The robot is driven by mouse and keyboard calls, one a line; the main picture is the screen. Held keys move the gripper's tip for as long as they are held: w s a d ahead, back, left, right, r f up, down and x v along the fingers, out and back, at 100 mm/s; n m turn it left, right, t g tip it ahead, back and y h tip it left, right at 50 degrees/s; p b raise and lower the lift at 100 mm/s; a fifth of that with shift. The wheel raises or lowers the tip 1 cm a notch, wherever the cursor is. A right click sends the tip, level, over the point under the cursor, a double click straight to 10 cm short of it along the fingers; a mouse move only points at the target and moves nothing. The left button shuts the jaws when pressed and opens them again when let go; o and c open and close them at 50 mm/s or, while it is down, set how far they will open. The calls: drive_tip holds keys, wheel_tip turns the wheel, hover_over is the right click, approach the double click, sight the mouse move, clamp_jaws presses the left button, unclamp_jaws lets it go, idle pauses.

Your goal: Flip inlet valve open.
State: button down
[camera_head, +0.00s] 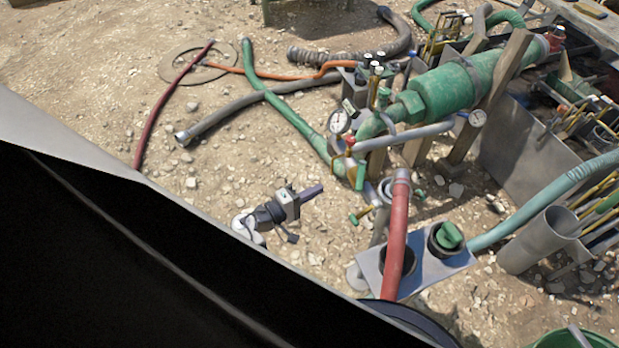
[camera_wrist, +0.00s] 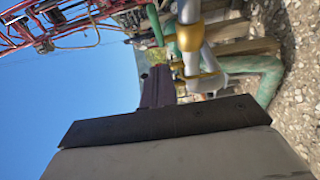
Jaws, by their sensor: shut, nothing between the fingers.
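My gripper (camera_head: 314,191) is low over the gravel, left of the pipework in the head view. Its dark purple fingers are together with nothing between them, and they point right towards a small brass valve with a green handle (camera_head: 356,217). A visible gap separates the fingertips from that handle. Another green lever (camera_head: 360,177) is just above it, by the brass fittings. I cannot tell which valve is the inlet one.
A red hose (camera_head: 397,225) goes down into a grey plate (camera_head: 436,270) with a green cap (camera_head: 448,236). A large green cylinder (camera_head: 445,92) and pressure gauges (camera_head: 339,121) are behind. Hoses lie on the gravel at upper left. Open gravel surrounds my gripper's left side.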

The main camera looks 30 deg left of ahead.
drive_tip(key=w+d+p, duration=0.1)
drive_tip(key=w+d, duration=0.5)
drive_tip(key=shift+p, duration=0.35)
drive_tip(key=shift+d, duration=0.3)
drive_tip(key=shift+w+d+b, duration=0.15)
drive_tip(key=shift+d+b, duration=0.3)
drive_tip(key=shift+d, duration=1.1)
drive_tip(key=shift+w+d+b, duration=0.2)
drive_tip(key=shift+d, duration=0.3)
drive_tip(key=shift+w+d+b, duration=0.15)
drive_tip(key=shift+d, duration=0.35)
drive_tip(key=shift+w+d, duration=0.1)
drive_tip(key=shift+d, duration=0.1)
